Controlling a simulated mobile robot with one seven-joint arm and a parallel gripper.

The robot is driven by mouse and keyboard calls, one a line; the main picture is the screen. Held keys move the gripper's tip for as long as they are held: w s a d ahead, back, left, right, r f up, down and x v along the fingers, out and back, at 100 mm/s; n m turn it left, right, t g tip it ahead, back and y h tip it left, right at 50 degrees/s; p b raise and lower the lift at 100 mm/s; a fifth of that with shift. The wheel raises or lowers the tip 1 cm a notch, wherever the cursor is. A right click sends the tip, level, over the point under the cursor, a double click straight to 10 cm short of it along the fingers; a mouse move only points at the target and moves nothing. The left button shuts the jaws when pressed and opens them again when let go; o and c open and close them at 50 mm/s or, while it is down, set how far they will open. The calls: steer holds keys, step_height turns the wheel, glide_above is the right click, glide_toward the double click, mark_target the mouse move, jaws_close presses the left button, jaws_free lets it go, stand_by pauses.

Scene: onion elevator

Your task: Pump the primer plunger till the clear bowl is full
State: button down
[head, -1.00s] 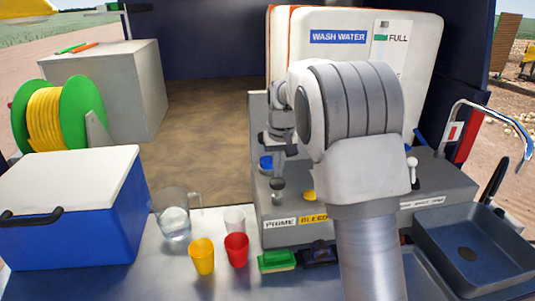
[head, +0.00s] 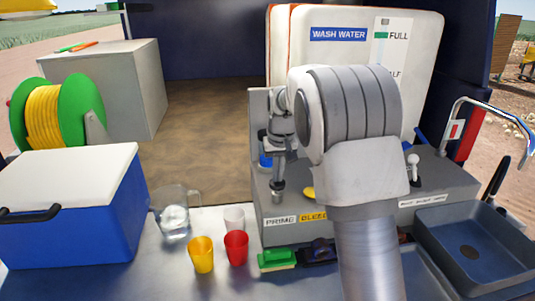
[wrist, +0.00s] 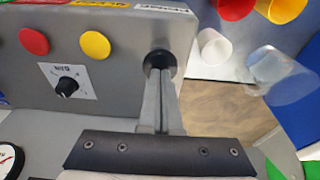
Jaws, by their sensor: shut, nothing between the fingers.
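My gripper (wrist: 160,88) is shut with nothing between its fingers. In the wrist view its fingertips are at the round black knob of the primer plunger (wrist: 158,58), seemingly against its top. In the head view my gripper (head: 278,182) points down at the console's left front, above the PRIME label (head: 280,220). The plunger is mostly hidden there by the fingers. I cannot make out the clear bowl in either view; my arm covers the middle of the console.
The grey console (head: 262,232) also bears a yellow button (head: 308,192), a red button (wrist: 33,41) and a dial (wrist: 67,87). In front stand a clear jug (head: 174,220) and several cups, including a yellow one (head: 201,255). A sink (head: 478,250) is at right.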

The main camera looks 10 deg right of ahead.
steer(key=shift+s+f+b, duration=0.1)
steer(key=shift+f+b, duration=0.3)
steer(key=shift+f, duration=0.5)
steer(key=shift+r, duration=0.2)
steer(key=shift+w+p+v, duration=0.2)
steer(key=shift+p+v, duration=0.75)
steer(key=shift+v, duration=0.05)
steer(key=shift+w+p+v, duration=0.2)
steer(key=shift+p+v, duration=0.7)
steer(key=shift+v, duration=0.1)
steer(key=shift+r, duration=0.1)
